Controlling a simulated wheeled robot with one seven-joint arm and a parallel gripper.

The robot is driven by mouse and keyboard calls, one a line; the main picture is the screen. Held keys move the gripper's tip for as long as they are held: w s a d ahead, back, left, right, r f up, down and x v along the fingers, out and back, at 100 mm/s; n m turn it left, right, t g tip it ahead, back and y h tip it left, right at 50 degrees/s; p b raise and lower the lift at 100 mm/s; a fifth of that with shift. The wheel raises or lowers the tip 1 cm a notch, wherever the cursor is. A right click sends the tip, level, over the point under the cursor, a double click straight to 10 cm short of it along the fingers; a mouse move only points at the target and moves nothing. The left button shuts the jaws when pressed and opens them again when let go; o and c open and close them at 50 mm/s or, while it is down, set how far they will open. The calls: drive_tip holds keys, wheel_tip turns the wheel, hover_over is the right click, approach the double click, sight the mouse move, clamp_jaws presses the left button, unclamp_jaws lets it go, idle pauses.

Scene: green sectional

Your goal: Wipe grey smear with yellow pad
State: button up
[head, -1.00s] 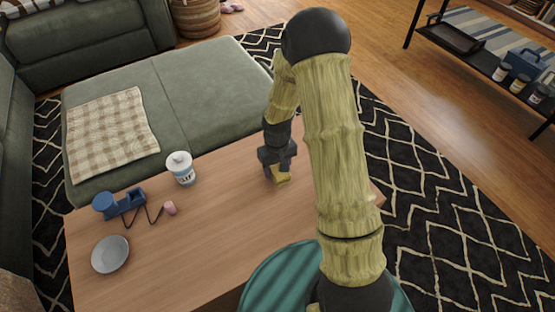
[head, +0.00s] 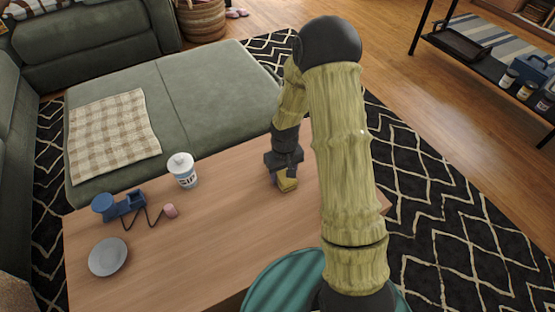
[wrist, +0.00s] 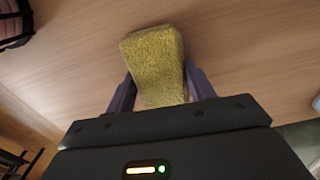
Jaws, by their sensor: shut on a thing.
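The yellow pad (head: 288,184) is at the wooden table's surface, right of the table's middle in the head view. It fills the space between the fingers in the wrist view (wrist: 155,62). My gripper (head: 285,173) is shut on the pad, with one finger on each side of it (wrist: 157,88). The pad looks low against the tabletop, but I cannot tell for sure whether it touches. No grey smear shows on the visible tabletop; my arm hides part of the table's right side.
The wooden table (head: 215,225) holds a white labelled tub (head: 184,172), a blue device (head: 118,205) with a dark cord, a small pink piece (head: 171,210) and a grey plate (head: 108,256). The green sectional (head: 205,95) borders the table's far side. The tabletop's middle is clear.

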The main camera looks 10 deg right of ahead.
sight(282, 173)
drive_tip(key=shift+s+a+r+p, duration=0.15)
drive_tip(key=shift+a+r+p, duration=0.1)
drive_tip(key=shift+r+p, duration=0.3)
drive_tip(key=shift+s+a+r+p, duration=0.1)
drive_tip(key=shift+a+r+p, duration=0.1)
drive_tip(key=shift+r+p, duration=0.35)
drive_tip(key=shift+w+d+r+p, duration=0.1)
drive_tip(key=shift+r+p, duration=0.45)
drive_tip(key=shift+r, duration=0.25)
wheel_tip(282, 173, up, 4)
drive_tip(key=p, duration=0.4)
drive_tip(key=shift+r, duration=0.1)
drive_tip(key=shift+w, duration=0.2)
drive_tip(key=shift+a, duration=0.2)
drive_tip(key=w+d+r+m, duration=0.2)
drive_tip(key=d, duration=0.1)
drive_tip(key=shift+d+m, duration=0.1)
drive_tip(key=shift+m, duration=0.3)
drive_tip(key=shift+w+a, duration=0.1)
drive_tip(key=shift+a, duration=0.1)
